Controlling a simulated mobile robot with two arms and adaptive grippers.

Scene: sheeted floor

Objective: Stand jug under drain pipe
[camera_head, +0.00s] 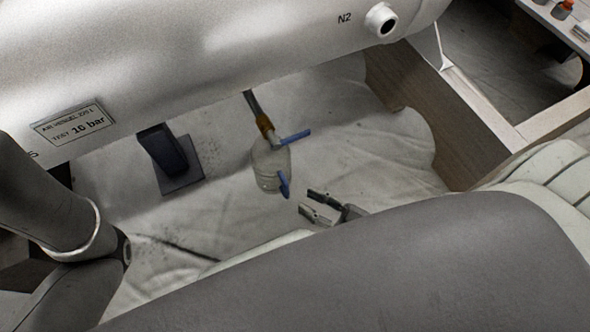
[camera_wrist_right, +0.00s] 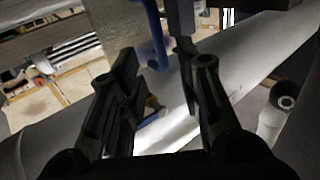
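The clear jug (camera_head: 268,174) with a blue handle (camera_head: 284,185) stands upright on the sheeted floor. The drain pipe (camera_head: 252,104) comes down from the silver vessel to a brass valve with a blue lever (camera_head: 296,136). The pipe's lower end overlaps the jug's top in the head view; I cannot tell whether they touch. My right gripper (camera_head: 307,202) is open and empty, just right of the jug handle and apart from it. In the right wrist view, the blue handle (camera_wrist_right: 154,35) shows beyond the open fingertips (camera_wrist_right: 156,52). My left gripper is out of view.
The large silver vessel (camera_head: 210,50) spans the top, low over the floor. A dark foot on a plate (camera_head: 182,182) stands left of the jug. A wooden beam (camera_head: 420,120) and a pale frame are at right. Wrinkled sheet around the jug is mostly free.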

